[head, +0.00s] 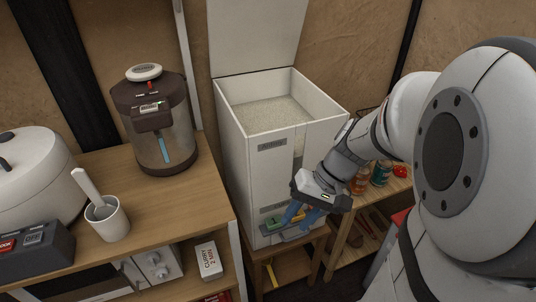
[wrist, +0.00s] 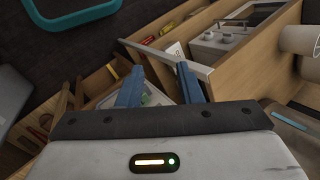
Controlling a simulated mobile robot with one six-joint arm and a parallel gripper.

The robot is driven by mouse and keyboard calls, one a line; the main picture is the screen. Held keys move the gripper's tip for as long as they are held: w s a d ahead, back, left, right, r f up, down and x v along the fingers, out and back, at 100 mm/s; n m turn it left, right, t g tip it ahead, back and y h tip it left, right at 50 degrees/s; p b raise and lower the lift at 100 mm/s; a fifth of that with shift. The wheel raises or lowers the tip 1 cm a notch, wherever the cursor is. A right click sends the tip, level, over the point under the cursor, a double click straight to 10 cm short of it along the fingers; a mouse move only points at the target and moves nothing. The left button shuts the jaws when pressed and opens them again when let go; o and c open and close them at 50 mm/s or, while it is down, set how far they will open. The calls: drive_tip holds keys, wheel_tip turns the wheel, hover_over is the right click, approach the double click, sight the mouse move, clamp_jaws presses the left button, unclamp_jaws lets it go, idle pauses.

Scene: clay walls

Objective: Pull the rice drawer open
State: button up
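The tall white rice bin (head: 240,140) stands in the middle of the head view with its lid raised and rice (head: 268,114) inside. Low on its front is the rice drawer (head: 268,236), with something green and yellow at it, partly hidden by my gripper. My gripper (head: 294,216) is at the drawer's front, its blue fingers pointing down toward it. In the wrist view my gripper's fingers (wrist: 158,88) stand apart, with a pale tray-like part and a green bit between and beyond them. I cannot tell whether the fingers touch the drawer.
A wooden counter (head: 190,190) at left holds a hot-water pot (head: 155,120), a rice cooker (head: 35,175) and a cup with a paddle (head: 108,220). A white box (head: 207,260) sits on the shelf below. Jars (head: 380,173) stand on a low shelf at right.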

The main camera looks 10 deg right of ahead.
drive_tip(key=w+d+f+m+t+y+b, duration=0.1)
drive_tip(key=w+d+f+y+b, duration=0.15)
drive_tip(key=f+b, duration=0.55)
drive_tip(key=w+d+f+m+t+y+b, duration=0.15)
drive_tip(key=w+f+y+b, duration=0.3)
drive_tip(key=f, duration=0.65)
drive_tip(key=m+t+b, duration=0.4)
drive_tip(key=t+b, duration=0.3)
drive_tip(key=b, duration=0.3)
approach(297, 236)
drive_tip(key=w+a+f, duration=0.2)
drive_tip(key=shift+y, duration=0.4)
drive_tip(key=b+x, duration=0.2)
drive_tip(key=x, duration=0.5)
drive_tip(key=shift+a+r, duration=0.15)
drive_tip(key=shift+r, duration=0.05)
clamp_jaws()
